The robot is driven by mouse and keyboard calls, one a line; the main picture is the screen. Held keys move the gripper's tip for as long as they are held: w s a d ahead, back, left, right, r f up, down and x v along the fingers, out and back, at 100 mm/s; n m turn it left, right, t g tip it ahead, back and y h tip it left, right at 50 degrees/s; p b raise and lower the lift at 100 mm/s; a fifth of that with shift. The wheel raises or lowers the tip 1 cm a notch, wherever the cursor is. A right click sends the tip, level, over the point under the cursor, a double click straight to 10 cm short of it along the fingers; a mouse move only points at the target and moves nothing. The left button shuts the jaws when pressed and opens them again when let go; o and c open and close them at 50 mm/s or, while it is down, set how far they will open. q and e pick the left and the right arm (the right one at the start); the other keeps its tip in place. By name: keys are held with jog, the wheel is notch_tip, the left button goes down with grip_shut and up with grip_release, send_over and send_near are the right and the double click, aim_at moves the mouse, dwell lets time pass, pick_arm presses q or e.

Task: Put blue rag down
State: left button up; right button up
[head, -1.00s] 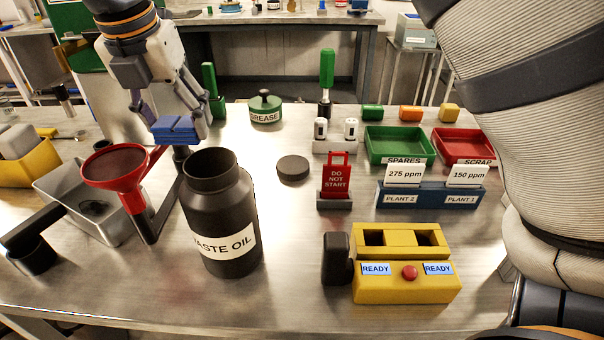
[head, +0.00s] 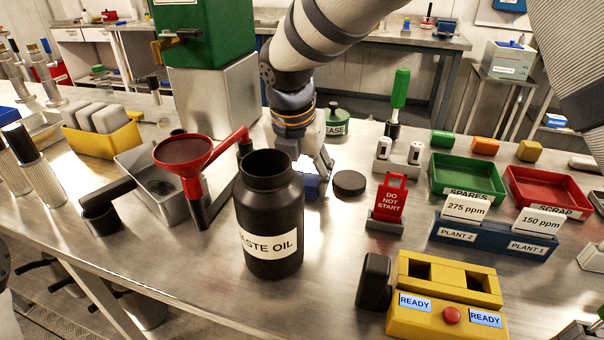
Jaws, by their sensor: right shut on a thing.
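The blue rag (head: 311,187) is a small folded blue block, low over the steel table, just right of and behind the black waste oil bottle (head: 270,220). My right gripper (head: 318,176) is shut on it from above. The bottle hides part of the rag and the fingers. I cannot tell whether the rag touches the table. A flat dark cap (head: 349,183) lies just right of the rag.
A red funnel (head: 185,152) stands left of the bottle by a metal tray (head: 135,165). The grease pot (head: 336,122) is behind the gripper. A red DO NOT START sign (head: 390,202) and yellow READY box (head: 445,300) are to the right.

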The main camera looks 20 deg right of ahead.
jog(key=o, duration=1.1)
jog(key=shift+f, duration=0.1)
jog(key=shift+o, duration=0.2)
jog(key=v, duration=1.2)
jog(key=shift+p, duration=0.45)
jog(key=shift+s, duration=0.1)
